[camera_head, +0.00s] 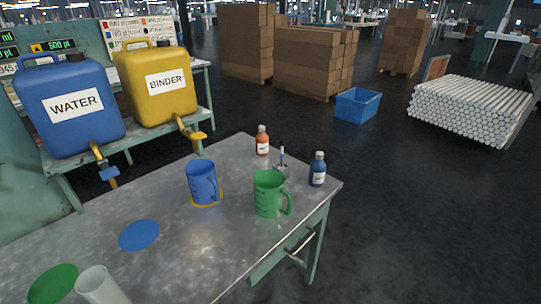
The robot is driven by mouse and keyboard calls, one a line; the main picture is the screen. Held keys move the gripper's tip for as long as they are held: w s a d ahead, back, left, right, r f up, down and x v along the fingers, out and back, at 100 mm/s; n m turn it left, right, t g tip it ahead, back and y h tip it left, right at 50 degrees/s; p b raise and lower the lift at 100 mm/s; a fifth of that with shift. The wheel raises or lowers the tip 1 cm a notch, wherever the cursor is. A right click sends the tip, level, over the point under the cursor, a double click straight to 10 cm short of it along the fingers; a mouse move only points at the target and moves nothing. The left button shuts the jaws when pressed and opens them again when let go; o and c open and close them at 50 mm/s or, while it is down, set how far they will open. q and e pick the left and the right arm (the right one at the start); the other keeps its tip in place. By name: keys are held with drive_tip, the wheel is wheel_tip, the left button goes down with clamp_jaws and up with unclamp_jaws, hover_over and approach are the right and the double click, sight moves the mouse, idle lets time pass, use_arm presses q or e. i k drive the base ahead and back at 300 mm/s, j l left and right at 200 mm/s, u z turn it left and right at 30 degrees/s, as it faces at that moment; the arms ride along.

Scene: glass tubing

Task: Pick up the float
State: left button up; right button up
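No object is labelled as the float. A small item with a thin upright blue-tipped stem (282,157) stands near the far right corner of the metal table, between an orange bottle (262,144) and a dark blue bottle (318,173); it may be the float, but it is too small to be sure. Its lower part is a small greyish body, partly behind the green jug (268,196). Neither of my grippers is in view.
A blue jug (202,183) stands on a yellow disc. A blue disc (139,235), a green disc (53,284) and a pale cylinder (103,287) are nearer. Water (70,130) and binder (160,105) containers stand behind left. The table (190,255) is bare in its front middle.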

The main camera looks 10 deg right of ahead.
sight(282, 167)
drive_tip(key=i+l+u, duration=0.1)
drive_tip(key=l, duration=0.35)
drive_tip(key=i+l, duration=0.2)
drive_tip(key=l, duration=0.2)
drive_tip(key=i+l+u, duration=0.15)
drive_tip(key=l, duration=0.3)
drive_tip(key=i+l+u, duration=0.1)
drive_tip(key=l, duration=0.35)
drive_tip(key=i+l+u, duration=0.1)
drive_tip(key=l, duration=0.35)
drive_tip(key=i+l, duration=0.1)
drive_tip(key=l, duration=0.35)
drive_tip(key=u, duration=0.05)
